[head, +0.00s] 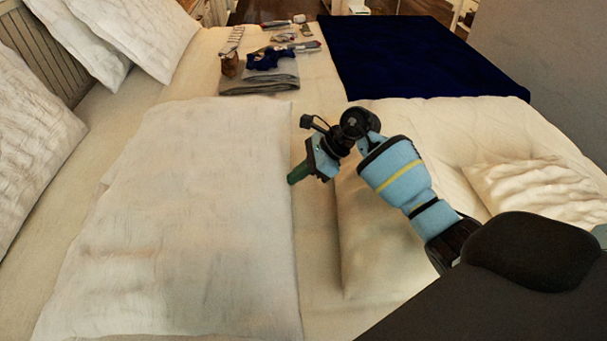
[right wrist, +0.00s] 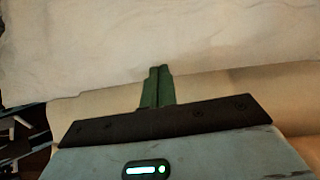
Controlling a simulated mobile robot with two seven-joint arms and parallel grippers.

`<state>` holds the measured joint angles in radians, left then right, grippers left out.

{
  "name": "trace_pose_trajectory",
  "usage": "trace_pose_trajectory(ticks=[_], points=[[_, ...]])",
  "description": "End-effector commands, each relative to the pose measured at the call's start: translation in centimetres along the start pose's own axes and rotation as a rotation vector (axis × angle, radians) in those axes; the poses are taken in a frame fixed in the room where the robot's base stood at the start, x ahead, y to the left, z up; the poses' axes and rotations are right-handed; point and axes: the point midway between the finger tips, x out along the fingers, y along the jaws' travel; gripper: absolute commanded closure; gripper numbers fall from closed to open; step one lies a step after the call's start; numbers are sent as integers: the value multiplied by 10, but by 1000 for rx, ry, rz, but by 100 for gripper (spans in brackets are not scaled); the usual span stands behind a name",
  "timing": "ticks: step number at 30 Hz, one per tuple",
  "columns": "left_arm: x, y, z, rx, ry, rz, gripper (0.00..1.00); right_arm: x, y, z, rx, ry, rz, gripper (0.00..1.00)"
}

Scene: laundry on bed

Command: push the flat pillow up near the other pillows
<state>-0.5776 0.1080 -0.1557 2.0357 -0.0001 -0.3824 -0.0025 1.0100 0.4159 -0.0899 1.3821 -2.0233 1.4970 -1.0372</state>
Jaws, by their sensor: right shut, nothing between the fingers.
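The flat pillow (head: 190,220) is large and white and lies flat on the bed, left of centre in the head view. It also fills the upper part of the right wrist view (right wrist: 130,40). The other pillows (head: 140,35) are white and lean at the headboard, with another one (head: 30,140) at the left edge. My right gripper (head: 292,180) is shut and empty, with its green fingertips at the flat pillow's right edge. In the right wrist view the closed fingers (right wrist: 158,75) point at that edge; I cannot tell whether they touch it. My left gripper is not in view.
A cream pillow or folded cover (head: 370,250) lies under my right arm, with a crumpled cushion (head: 540,190) at the right. A dark blue blanket (head: 420,60) lies at the back right. Grey folded cloth (head: 260,84) and small items lie beyond the flat pillow. A strip of bare sheet (head: 65,210) separates the pillows.

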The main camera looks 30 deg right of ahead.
Motion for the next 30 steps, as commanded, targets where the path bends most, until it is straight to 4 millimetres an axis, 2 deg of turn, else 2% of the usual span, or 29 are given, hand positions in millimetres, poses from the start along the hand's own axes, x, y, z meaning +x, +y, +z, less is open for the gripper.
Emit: trace_pose_trajectory(ticks=[6, 21, 25, 30], points=[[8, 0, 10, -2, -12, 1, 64, 35, 1, 31, -4, -2, 5, 100], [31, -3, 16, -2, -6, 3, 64, 122, 2, 117, -2, -3, 6, 100], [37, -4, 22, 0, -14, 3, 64, 141, 2, 135, -1, -2, 6, 100], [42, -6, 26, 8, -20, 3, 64, 152, 2, 149, 0, -2, 3, 100]])
